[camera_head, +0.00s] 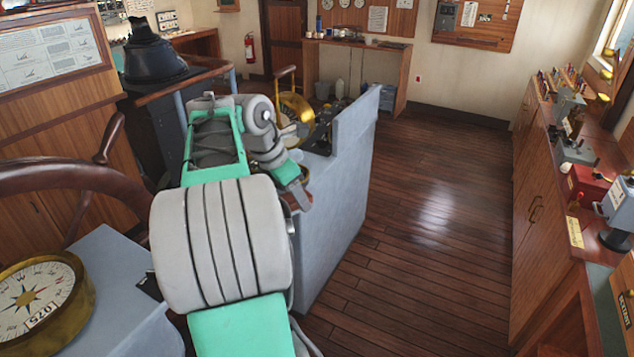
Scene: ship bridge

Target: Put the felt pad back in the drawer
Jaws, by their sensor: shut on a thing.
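My arm reaches forward over the blue-grey console (340,190) in the middle of the view. My gripper (301,196) points down at the console's near side, small and partly hidden by my own arm. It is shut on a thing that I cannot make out. I cannot pick out the felt pad anywhere in this view. No open drawer shows clearly; the console's top near my gripper is largely hidden behind my arm.
A brass compass (45,300) and a wooden ship's wheel (85,178) stand at the left. A wooden cabinet (535,170) with instruments on top runs along the right. The plank floor (430,220) between console and cabinet is clear. A wooden desk (400,75) stands at the back.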

